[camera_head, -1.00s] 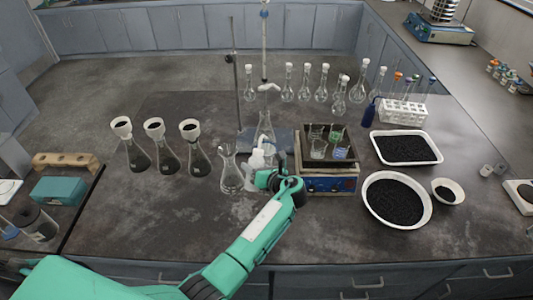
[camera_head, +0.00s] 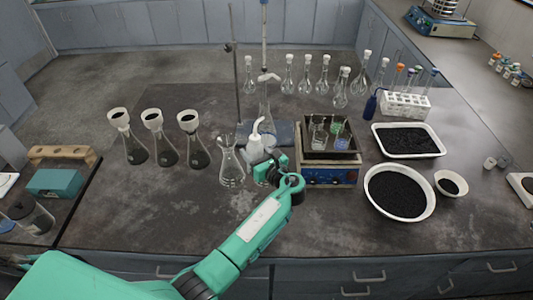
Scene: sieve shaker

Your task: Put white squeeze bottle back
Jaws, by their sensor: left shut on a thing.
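The white squeeze bottle (camera_head: 254,147) shows near the middle of the head view, roughly upright with its bent nozzle on top. My left gripper (camera_head: 266,163) is shut on it from the front right, and its jaws hide part of the lower bottle. I cannot tell whether the bottle's base touches the bench. My right gripper is not in view.
A clear glass flask (camera_head: 231,168) stands close left of the bottle. A burette stand (camera_head: 238,90) is behind it. A blue-sided box with beakers (camera_head: 330,175) is close right. Three flasks with funnels (camera_head: 167,148) stand further left. The front bench (camera_head: 160,220) is clear.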

